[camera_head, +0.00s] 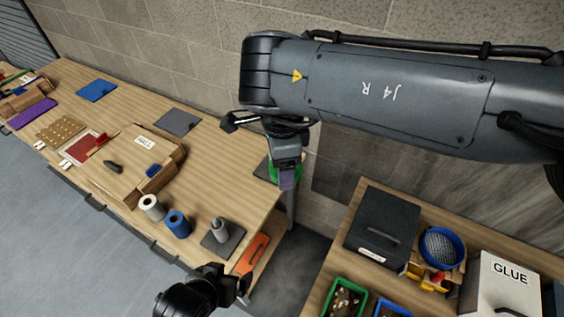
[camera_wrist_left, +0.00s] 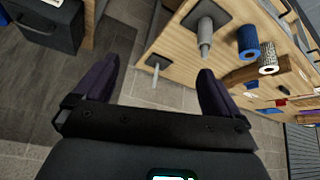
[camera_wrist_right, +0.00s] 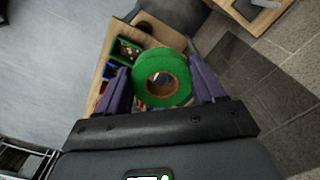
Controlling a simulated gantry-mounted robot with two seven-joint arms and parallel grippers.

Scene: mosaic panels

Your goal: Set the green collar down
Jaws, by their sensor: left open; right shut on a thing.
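The green collar (camera_head: 272,172) is in my right gripper (camera_head: 288,182), above the far right corner of the long table. In the right wrist view the green collar (camera_wrist_right: 162,78) is a thick ring with a brown core, between the two purple fingers. The gripper partly hides it in the head view. A dark plate (camera_head: 261,168) lies beside it on the table; I cannot tell the gap between them. My left gripper (camera_head: 243,284) is open and empty near the front right of the table. In the left wrist view, its fingers (camera_wrist_left: 150,90) are wide apart.
A grey peg stands on a dark plate (camera_head: 237,237); blue (camera_head: 177,223) and white (camera_head: 151,208) collars stand to its left. A second table (camera_head: 345,221) with boxes and bins stands right, across a floor gap.

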